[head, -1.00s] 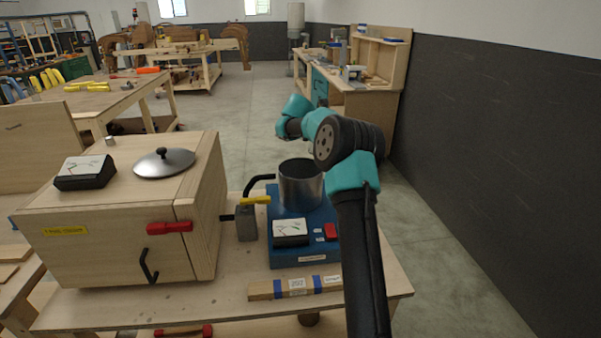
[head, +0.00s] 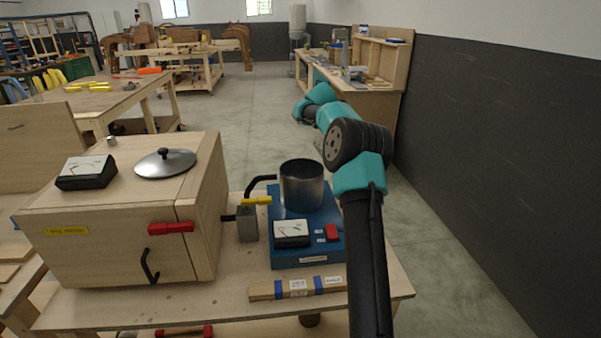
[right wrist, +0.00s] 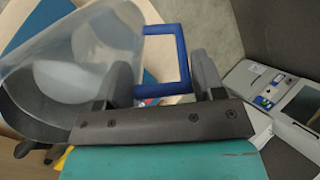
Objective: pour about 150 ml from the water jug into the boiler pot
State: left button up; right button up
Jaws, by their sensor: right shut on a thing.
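The boiler pot (head: 302,187) is an open grey metal cylinder on a blue base (head: 305,258) with a dial in the head view. In the right wrist view a dark rounded form at lower left looks like the pot (right wrist: 35,125). The water jug (right wrist: 75,50) is clear plastic with a blue handle. My right gripper (right wrist: 165,75) is shut on the jug's handle, at the jug's right side. The jug overlaps the pot in that view; the gap between them and the water level cannot be told. The jug and right gripper do not show in the head view. My left gripper is out of view.
A wooden cabinet (head: 120,230) with a metal lid (head: 165,163) and a meter (head: 87,172) stands left of the pot. A valve with a yellow handle (head: 256,201) sits between them. A wooden block (head: 297,288) lies in front. A dark wall (head: 480,150) rises at right.

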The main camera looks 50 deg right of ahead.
jog(key=shift+s+d+f+t+y+b, duration=0.2)
jog(key=shift+s+d+f+t+y, duration=0.15)
jog(key=shift+s+d+f+y, duration=0.2)
jog(key=shift+s+d+f+t+y+b, duration=0.15)
jog(key=shift+s+d+f+t+y, duration=0.25)
jog(key=shift+d+f, duration=0.25)
jog(key=shift+s+d+f+t+y, duration=0.4)
jog(key=shift+d+f+t+y, duration=0.25)
jog(key=shift+y, duration=0.3)
notch_tip(320, 180, down, 9)
jog(key=d+y, duration=0.1)
jog(key=shift+s+t+b, duration=0.35)
jog(key=shift+t, duration=0.05)
jog(key=shift+f, duration=0.1)
dwell(0.8)
